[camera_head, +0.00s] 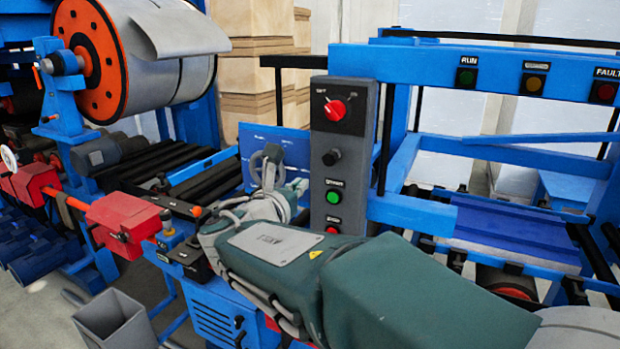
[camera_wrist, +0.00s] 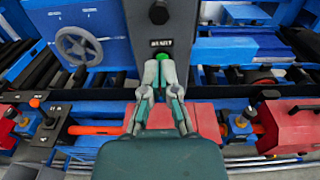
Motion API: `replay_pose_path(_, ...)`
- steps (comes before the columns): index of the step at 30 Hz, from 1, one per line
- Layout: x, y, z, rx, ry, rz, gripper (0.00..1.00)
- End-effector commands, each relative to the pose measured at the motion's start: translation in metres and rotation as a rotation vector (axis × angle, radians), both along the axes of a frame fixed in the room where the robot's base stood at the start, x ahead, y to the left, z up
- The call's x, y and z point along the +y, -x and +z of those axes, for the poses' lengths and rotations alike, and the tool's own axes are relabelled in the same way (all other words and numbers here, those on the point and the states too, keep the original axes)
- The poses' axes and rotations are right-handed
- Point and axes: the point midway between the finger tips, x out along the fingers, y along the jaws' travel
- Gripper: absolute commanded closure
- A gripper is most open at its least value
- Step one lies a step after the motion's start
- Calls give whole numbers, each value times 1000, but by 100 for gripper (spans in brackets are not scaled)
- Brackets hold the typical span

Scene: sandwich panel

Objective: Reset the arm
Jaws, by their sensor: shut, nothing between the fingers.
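My arm (camera_head: 400,285) reaches in from the lower right of the head view, bent, with its end in front of the blue machine. My gripper (camera_wrist: 163,72) is shut and empty in the wrist view, its fingertips together and pointing at the grey control panel. In the head view the gripper is small, just left of the panel, and partly hidden by the arm. The control panel (camera_head: 343,105) stands upright. It carries a red switch (camera_head: 335,109), a black knob (camera_head: 332,157), a green button (camera_head: 333,197) and a red button (camera_head: 333,229). The fingertips partly cover the green button (camera_wrist: 163,57); contact cannot be told.
A grey handwheel (camera_wrist: 79,47) is left of the panel. Red blocks (camera_head: 125,222) on an orange rod (camera_wrist: 95,130) lie below and left. A large coil (camera_head: 150,55) stands at the left. A blue frame (camera_head: 450,68) spans the right. A grey bin (camera_head: 115,322) is at lower left.

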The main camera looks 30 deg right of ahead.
Motion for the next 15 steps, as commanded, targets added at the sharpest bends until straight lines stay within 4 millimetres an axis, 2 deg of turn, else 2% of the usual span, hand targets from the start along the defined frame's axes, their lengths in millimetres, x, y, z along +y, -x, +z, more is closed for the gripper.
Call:
replay_pose_path(3, 7, 5, 0, 1, 1, 2, 100)
replay_pose_path(15, 4, 6, 0, 0, -2, 0, 100)
